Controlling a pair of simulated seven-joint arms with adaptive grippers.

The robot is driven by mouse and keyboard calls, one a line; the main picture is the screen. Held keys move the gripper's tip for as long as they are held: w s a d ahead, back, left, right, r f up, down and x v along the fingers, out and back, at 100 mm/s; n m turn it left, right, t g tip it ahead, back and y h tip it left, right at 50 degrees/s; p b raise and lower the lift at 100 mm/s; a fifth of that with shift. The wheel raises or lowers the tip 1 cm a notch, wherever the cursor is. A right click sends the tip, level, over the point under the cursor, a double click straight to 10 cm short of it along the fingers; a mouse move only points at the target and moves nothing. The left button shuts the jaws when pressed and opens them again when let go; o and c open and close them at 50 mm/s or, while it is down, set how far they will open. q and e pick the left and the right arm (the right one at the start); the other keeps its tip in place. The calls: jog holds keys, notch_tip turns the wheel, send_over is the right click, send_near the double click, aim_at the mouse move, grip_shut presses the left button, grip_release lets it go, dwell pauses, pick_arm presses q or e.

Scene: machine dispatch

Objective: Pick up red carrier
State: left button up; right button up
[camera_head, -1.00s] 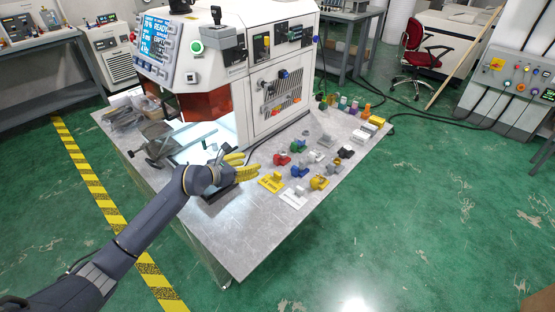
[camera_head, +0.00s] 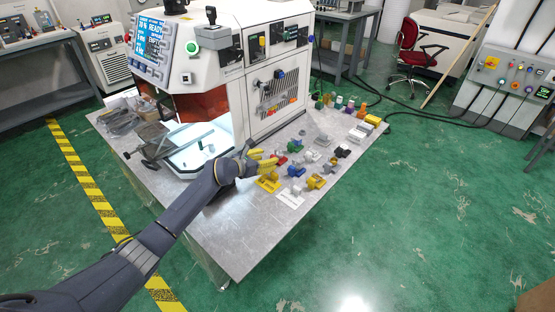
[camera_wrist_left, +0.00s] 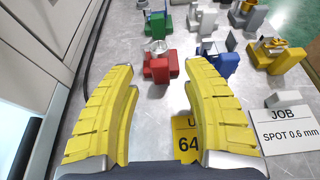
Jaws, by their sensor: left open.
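The red carrier (camera_head: 281,160) stands on the metal table among other coloured carriers. In the left wrist view the red carrier (camera_wrist_left: 158,68) is upright with a silvery part at its top, straight ahead of and between my fingertips. My left gripper (camera_head: 268,161) has yellow fingers and reaches over the table just left of the red carrier, partly hiding it. In the wrist view my left gripper (camera_wrist_left: 159,72) is open, with nothing held. Contact with the carrier cannot be told. My right gripper is not in view.
A blue carrier (camera_wrist_left: 226,62) stands close right of the red one, and a green carrier (camera_wrist_left: 157,22) behind it. A yellow-grey carrier (camera_wrist_left: 275,55) is farther right. A yellow card (camera_wrist_left: 186,140) and a white job card (camera_wrist_left: 287,130) lie nearer. The machine (camera_head: 250,75) rises at left.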

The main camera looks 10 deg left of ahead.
aim_at(272, 157)
pick_arm(q)
jog(key=shift+x, duration=2.5)
jog(key=shift+c, duration=0.4)
grip_shut()
